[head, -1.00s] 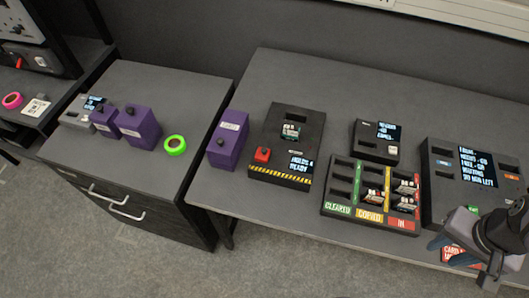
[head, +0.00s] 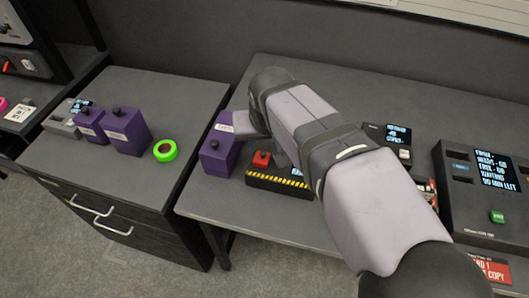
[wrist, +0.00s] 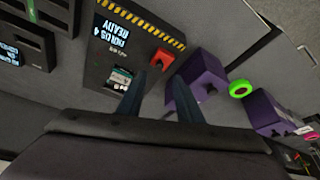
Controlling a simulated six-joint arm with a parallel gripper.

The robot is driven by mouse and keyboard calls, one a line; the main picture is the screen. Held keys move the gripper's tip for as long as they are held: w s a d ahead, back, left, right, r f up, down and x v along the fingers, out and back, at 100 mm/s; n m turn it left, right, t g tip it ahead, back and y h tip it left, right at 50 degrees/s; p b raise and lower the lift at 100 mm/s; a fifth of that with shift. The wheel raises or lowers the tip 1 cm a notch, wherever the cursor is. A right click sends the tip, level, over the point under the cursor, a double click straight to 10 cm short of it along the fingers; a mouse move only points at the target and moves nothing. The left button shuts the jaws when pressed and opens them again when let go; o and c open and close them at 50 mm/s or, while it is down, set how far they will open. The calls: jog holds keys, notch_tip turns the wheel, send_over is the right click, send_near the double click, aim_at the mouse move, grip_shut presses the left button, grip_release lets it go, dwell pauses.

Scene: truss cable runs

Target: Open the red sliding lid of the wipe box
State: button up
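The dark box with a yellow-black striped edge (head: 262,183) stands on the right-hand table, mostly covered by my arm. On it sits a small red block (head: 262,158), the only red part I see there; I cannot tell whether it is a lid or a button. In the wrist view the red block (wrist: 160,60) lies just beyond my gripper's fingertips (wrist: 159,78). The two fingers are apart with nothing held between them. A lit screen (wrist: 113,28) and a slot holding a small cartridge (wrist: 121,76) show on the striped box. In the head view my fingers are hidden.
A purple box with a black knob (head: 217,157) stands close left of the striped box, near my fingers. More purple boxes (head: 125,135) and a green ring (head: 165,151) are on the left cabinet. A dark screen console (head: 480,185) stands at the right.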

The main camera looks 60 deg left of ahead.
aim_at(264, 153)
jog(key=shift+p+x, duration=0.75)
jog(key=shift+x, duration=2.9)
jog(key=shift+w, duration=0.1)
grip_shut()
jog(key=shift+w, duration=0.1)
